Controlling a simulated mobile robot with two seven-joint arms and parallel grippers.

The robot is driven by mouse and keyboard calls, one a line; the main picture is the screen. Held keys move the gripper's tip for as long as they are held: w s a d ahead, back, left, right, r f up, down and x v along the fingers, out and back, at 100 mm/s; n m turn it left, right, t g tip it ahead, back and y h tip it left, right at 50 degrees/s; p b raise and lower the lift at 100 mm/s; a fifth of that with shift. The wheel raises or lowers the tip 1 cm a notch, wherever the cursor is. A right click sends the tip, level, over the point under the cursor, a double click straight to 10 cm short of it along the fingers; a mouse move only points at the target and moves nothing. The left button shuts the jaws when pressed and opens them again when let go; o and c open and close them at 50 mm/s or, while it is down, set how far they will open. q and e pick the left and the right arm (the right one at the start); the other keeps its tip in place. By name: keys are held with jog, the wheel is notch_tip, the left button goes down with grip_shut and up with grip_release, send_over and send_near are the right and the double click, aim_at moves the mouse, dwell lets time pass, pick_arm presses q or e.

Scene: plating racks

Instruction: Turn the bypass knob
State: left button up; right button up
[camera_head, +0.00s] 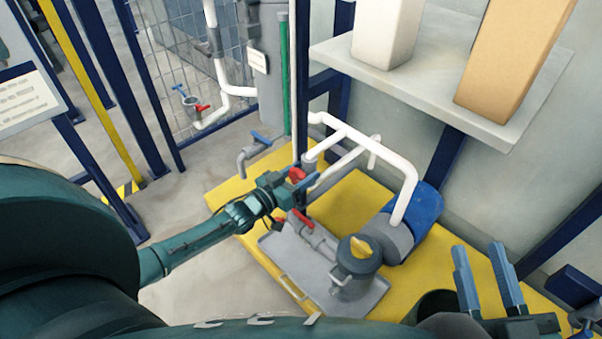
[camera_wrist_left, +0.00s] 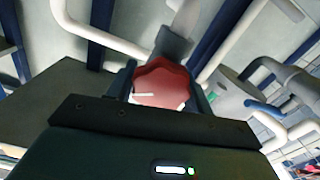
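A red knob with a white mark (camera_wrist_left: 160,85) shows in the left wrist view, between the two fingers of my left gripper (camera_wrist_left: 162,92). The fingers stand close along both of its sides. Whether they press on it is hidden by the gripper body. In the head view my left gripper (camera_head: 303,184) is at the red knob (camera_head: 296,175), on a grey fitting of the white pipework. My right gripper (camera_head: 489,280) is at the lower right, open and empty, its blue fingers apart.
A red valve handle (camera_head: 301,220) and a grey pump with a yellow cap (camera_head: 360,247) stand close by on a yellow base (camera_head: 233,192). A shelf (camera_head: 430,90) with two tall blocks hangs at upper right.

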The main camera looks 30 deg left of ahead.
pick_arm(q)
jog(key=c, duration=0.4)
jog(key=shift+r+m+p, duration=0.15)
jog(key=shift+m+p, duration=0.2)
jog(key=shift+m, duration=1.05)
jog(key=o, duration=1)
jog(key=shift+c, duration=0.2)
pick_arm(e)
jog(key=shift+d+f, duration=0.1)
jog(key=shift+d, duration=0.05)
pick_arm(q)
jog(key=shift+s, duration=0.15)
